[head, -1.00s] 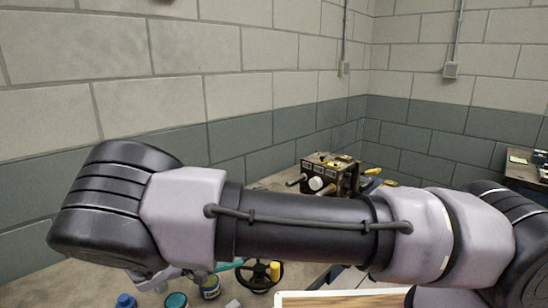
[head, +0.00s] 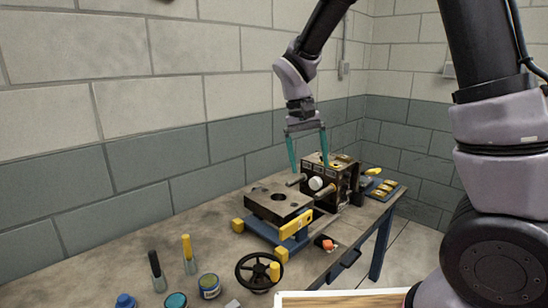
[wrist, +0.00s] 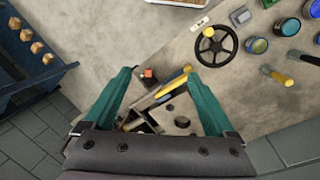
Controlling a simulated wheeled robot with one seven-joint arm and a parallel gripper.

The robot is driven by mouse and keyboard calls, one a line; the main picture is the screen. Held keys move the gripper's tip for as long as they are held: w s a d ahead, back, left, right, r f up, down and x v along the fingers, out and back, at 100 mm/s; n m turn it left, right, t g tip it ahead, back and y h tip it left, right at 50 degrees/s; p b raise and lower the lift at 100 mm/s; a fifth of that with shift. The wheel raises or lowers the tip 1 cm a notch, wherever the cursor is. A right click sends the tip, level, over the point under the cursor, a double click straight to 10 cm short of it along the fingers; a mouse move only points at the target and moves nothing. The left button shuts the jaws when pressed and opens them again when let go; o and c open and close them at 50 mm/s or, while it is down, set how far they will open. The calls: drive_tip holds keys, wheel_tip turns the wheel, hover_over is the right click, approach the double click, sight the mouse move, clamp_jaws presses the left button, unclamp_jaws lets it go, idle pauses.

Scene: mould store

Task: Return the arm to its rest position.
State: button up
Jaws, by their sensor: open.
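My arm rises at the right of the head view and bends over at the top, so my gripper (head: 308,166) hangs down above the bench. Its two teal fingers are spread apart with nothing held between them. In the wrist view the open fingers of my gripper (wrist: 160,73) frame part of the bench with a yellow-and-blue bar. Part of the bench below is hidden by the gripper body in that view.
The bench (head: 215,237) carries a black handwheel (head: 247,284), a blue-and-yellow clamp frame (head: 292,233), two upright handled tools and several small pots at the front left. A blue tray (wrist: 35,60) with round brass-coloured pieces shows in the wrist view. Block walls stand behind.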

drive_tip(key=s+d+r+m+t+y, duration=0.4)
drive_tip(key=s+d+r+t, duration=0.4)
drive_tip(key=s+d+r, duration=0.5)
wheel_tip(320, 180, up, 4)
drive_tip(key=d, duration=0.2)
drive_tip(key=shift+d, duration=0.35)
